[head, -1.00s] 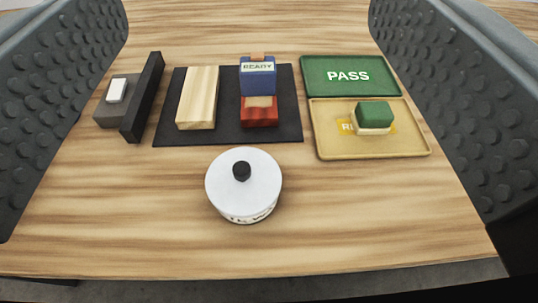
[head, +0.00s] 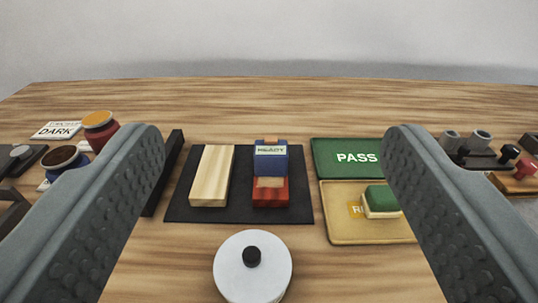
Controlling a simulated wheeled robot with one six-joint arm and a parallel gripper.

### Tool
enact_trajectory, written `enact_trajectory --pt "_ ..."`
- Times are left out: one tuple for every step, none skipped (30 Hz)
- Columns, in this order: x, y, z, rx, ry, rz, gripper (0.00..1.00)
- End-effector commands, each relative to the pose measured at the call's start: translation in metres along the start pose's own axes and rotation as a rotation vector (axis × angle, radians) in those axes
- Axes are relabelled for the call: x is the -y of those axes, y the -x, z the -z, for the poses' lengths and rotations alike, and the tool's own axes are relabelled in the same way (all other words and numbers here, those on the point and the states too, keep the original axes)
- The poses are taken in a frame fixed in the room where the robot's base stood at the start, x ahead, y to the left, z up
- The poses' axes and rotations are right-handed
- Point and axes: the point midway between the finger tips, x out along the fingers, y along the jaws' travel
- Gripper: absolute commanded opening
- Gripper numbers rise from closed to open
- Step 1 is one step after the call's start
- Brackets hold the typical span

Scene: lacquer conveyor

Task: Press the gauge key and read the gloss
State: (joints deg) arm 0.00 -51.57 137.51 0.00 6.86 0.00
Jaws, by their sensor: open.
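A blue and red device (head: 270,194) with a small display reading READY stands upright on a dark mat (head: 240,215); I take it for the gauge. A small orange piece (head: 270,141) shows at its top edge and a tan patch on its red lower part. I cannot tell which part is the key. A pale wooden block (head: 212,175) lies left of it, apart from it. My gripper (head: 275,135) is open and empty, with one finger at each side of the picture. Neither finger appears to touch anything.
A white round lidded pot (head: 252,278) stands in front. Right are a green PASS tray (head: 325,150) and a tan tray (head: 340,230) holding a green-topped block (head: 381,201). Left are a black upright panel (head: 170,160), jars (head: 98,125) and a DARK card (head: 55,130).

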Motion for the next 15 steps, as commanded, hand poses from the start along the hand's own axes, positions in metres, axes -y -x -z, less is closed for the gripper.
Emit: enact_trajectory --pt "0.0 0.0 0.0 0.0 0.0 0.0 0.74" --pt "0.0 0.0 0.0 0.0 0.0 0.0 0.74" --pt "0.0 0.0 0.0 0.0 0.0 0.0 0.72" --pt "0.0 0.0 0.0 0.0 0.0 0.0 0.67" --pt "0.0 0.0 0.0 0.0 0.0 0.0 0.61" --pt "0.0 0.0 0.0 0.0 0.0 0.0 0.53" --pt "0.0 0.0 0.0 0.0 0.0 0.0 0.47" --pt "0.0 0.0 0.0 0.0 0.0 0.0 0.41" --pt "0.0 0.0 0.0 0.0 0.0 0.0 0.33" --pt "0.0 0.0 0.0 0.0 0.0 0.0 0.27" --pt "0.0 0.0 0.0 0.0 0.0 0.0 0.21" --pt "0.0 0.0 0.0 0.0 0.0 0.0 0.13" --pt "0.0 0.0 0.0 0.0 0.0 0.0 0.08" --pt "0.0 0.0 0.0 0.0 0.0 0.0 0.02" --pt "0.0 0.0 0.0 0.0 0.0 0.0 0.0"
